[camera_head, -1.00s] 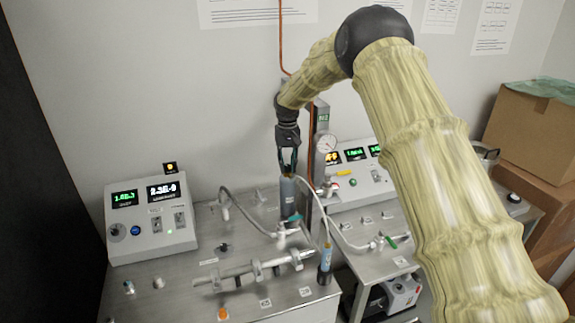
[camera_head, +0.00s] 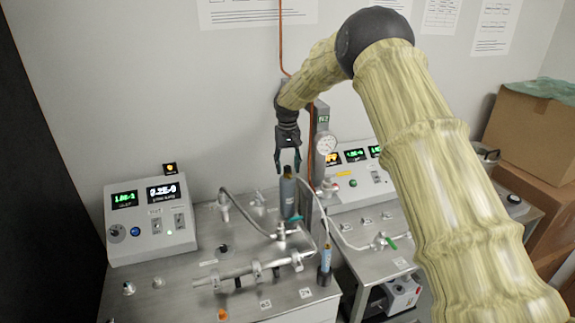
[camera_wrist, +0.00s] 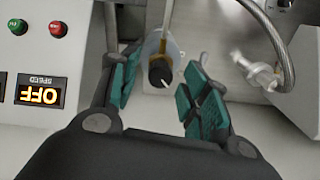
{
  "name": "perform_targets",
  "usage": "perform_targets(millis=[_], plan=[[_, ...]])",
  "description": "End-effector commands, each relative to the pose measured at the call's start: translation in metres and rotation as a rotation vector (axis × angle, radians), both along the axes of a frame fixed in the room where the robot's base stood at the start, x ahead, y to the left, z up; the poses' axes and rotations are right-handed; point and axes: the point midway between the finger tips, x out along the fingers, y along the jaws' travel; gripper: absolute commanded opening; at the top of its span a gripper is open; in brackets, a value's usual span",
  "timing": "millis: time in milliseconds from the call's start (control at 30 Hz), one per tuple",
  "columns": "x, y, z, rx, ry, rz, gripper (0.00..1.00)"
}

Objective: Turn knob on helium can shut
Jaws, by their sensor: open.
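The helium can (camera_head: 289,198) is a slim grey-blue cylinder standing upright at the back of the left steel bench. Its small dark knob (camera_head: 288,172) is on top; in the wrist view the black knob (camera_wrist: 160,73) has a light pointer mark and sits by a brass fitting. My gripper (camera_head: 289,168) points down over the can with its fingers spread. In the wrist view my gripper (camera_wrist: 161,84) shows its green-padded fingers open on either side of the knob, with clear gaps and apparently no contact.
A braided hose (camera_head: 243,208) and steel pipe fittings (camera_head: 255,269) lie near the can. A post with a round gauge (camera_head: 327,144) stands close on its right. Control boxes (camera_head: 153,218) are at the back left and right. Open air lies above the left bench.

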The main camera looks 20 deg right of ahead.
Motion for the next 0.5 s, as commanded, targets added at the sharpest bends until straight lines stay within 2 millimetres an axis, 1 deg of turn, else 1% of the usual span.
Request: perform_targets(millis=[167,267,500], plan=[[0.000,0.000,0.013,0.000,-0.002,0.000,0.46],[0.001,0.000,0.028,0.000,-0.003,0.000,0.46],[0.000,0.000,0.072,0.000,-0.002,0.000,0.46]])
